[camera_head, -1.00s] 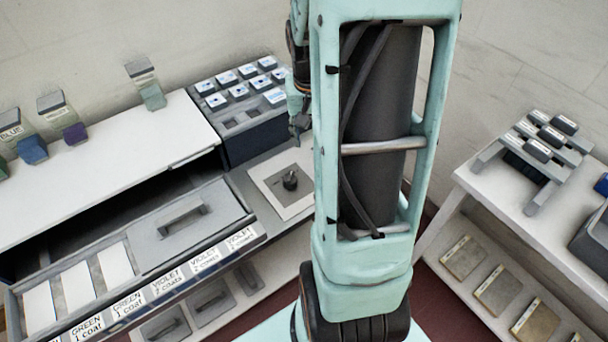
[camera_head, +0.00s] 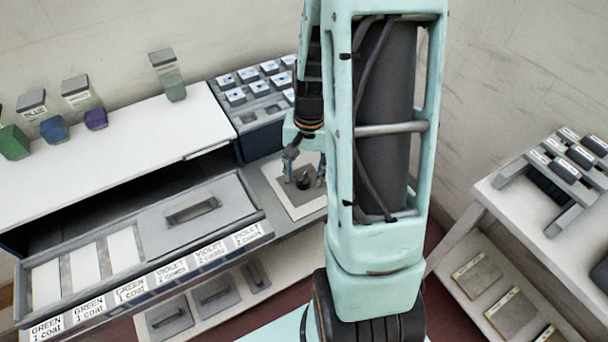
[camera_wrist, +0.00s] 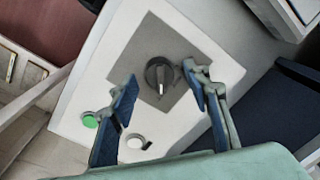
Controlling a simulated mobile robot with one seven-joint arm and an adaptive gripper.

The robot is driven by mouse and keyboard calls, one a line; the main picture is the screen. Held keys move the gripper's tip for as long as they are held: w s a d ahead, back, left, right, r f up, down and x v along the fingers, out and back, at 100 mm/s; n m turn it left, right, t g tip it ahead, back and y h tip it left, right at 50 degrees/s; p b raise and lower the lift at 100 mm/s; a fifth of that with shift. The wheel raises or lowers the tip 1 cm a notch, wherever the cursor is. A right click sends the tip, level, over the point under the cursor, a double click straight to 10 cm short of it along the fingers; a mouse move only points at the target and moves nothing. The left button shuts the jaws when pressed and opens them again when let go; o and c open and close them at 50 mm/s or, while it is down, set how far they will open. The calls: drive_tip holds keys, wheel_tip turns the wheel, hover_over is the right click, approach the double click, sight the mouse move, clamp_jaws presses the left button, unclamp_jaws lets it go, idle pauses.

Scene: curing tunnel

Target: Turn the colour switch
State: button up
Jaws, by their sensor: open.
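The colour switch is a dark round knob (camera_wrist: 160,75) with a light pointer line, on a grey square of a white panel (camera_wrist: 105,70) in the wrist view. In the head view the knob (camera_head: 303,181) sits on the panel (camera_head: 283,190), partly behind my gripper. My gripper (camera_wrist: 160,88) is open, with one finger on each side of the knob in the wrist view. The right finger's tip looks close to the knob; I cannot tell whether it touches. In the head view my gripper (camera_head: 304,168) is down at the panel, fingers around the knob.
A green button (camera_wrist: 90,120) and a white button (camera_wrist: 137,142) are on the panel. A dark rack of labelled blocks (camera_head: 258,135) stands behind it. A drawer with labelled slots (camera_head: 215,200) is at left. A white side table (camera_head: 500,205) stands at right.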

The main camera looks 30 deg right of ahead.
drive_tip(key=shift+f, duration=0.45)
drive_tip(key=shift+c, duration=0.2)
drive_tip(key=c, duration=1.1)
